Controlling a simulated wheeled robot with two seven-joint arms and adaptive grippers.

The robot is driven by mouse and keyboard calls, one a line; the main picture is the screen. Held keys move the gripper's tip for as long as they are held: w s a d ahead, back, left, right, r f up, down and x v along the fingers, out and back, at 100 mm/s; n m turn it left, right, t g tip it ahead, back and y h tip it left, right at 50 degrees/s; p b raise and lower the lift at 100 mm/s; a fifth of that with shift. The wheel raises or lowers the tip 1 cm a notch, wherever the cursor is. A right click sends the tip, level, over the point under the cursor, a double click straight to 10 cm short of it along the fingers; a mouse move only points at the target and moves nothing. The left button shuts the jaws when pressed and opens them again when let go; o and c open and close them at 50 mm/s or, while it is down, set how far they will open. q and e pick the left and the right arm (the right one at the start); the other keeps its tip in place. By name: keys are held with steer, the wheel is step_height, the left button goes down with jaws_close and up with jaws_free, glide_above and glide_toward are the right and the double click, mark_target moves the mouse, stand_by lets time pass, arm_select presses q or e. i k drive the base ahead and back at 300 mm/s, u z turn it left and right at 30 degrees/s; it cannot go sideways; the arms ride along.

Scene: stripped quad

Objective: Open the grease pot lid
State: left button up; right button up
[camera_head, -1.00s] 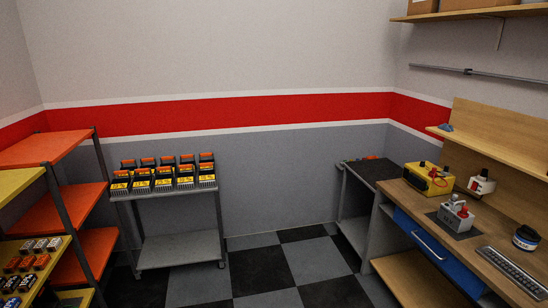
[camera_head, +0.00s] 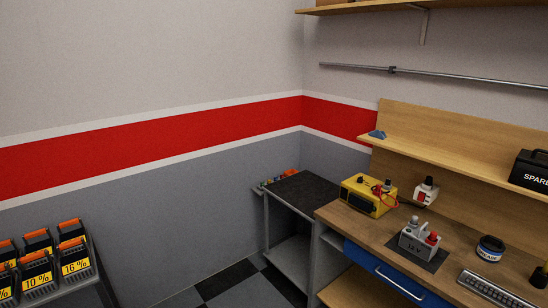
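A small round pot (camera_head: 490,248), dark with a blue and white label band, stands upright on the wooden workbench (camera_head: 455,268) at the right. The label's lettering is too small to read surely, but it looks like the grease pot. Its dark top appears to be on. Neither of my grippers shows in the view.
A dark case (camera_head: 531,171) sits on the shelf. A cart with labelled batteries (camera_head: 40,268) stands lower left.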

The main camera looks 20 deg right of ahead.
mark_target(491, 242)
steer(key=z, duration=0.85)
steer(key=i, duration=1.25)
steer(key=z, duration=1.1)
